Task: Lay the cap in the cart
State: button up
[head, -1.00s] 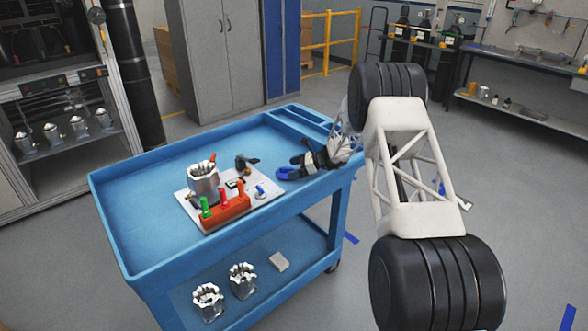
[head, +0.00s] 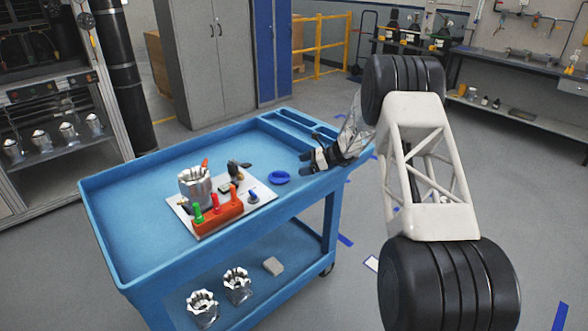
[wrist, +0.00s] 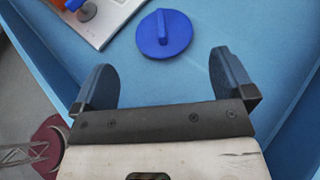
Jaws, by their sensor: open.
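The blue cap (head: 279,177) is a round disc lying flat on the top tray of the blue cart (head: 135,225), right of the fixture plate. In the wrist view the cap (wrist: 164,33) shows a raised bar across its top and lies beyond my fingertips, apart from them. My gripper (head: 306,164) is just right of the cap over the tray's right side. In the wrist view my gripper (wrist: 165,72) is open, with nothing between its two fingers.
A fixture plate (head: 262,193) on the tray carries a metal housing (head: 195,186), an orange block (head: 222,213) with coloured pegs and a clamp. The tray's left part is clear. Its raised rim runs close to my gripper. Housings stand on the lower shelf (head: 237,285).

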jog(key=shift+v, duration=2.05)
jog(key=shift+r, duration=0.1)
jog(key=s+d+r+n+h, duration=0.3)
jog(key=s+r+n, duration=0.1)
jog(key=s+r, duration=1.05)
jog(key=s+d+r+n+h, duration=0.4)
jog(key=s+r, duration=0.7)
jog(key=s, duration=0.6)
jog(key=s+d+n+t+h, duration=0.1)
jog(key=s+d+n+h, duration=0.2)
jog(key=s, duration=1.6)
jog(key=s+d+r+n+t+h, duration=0.1)
jog(key=s+d+n+h, duration=0.2)
jog(key=s, duration=1.7)
jog(key=shift+d+r+n+t+h, duration=0.2)
jog(key=shift+d+n+t+h, duration=0.1)
jog(key=shift+d+n, duration=1.35)
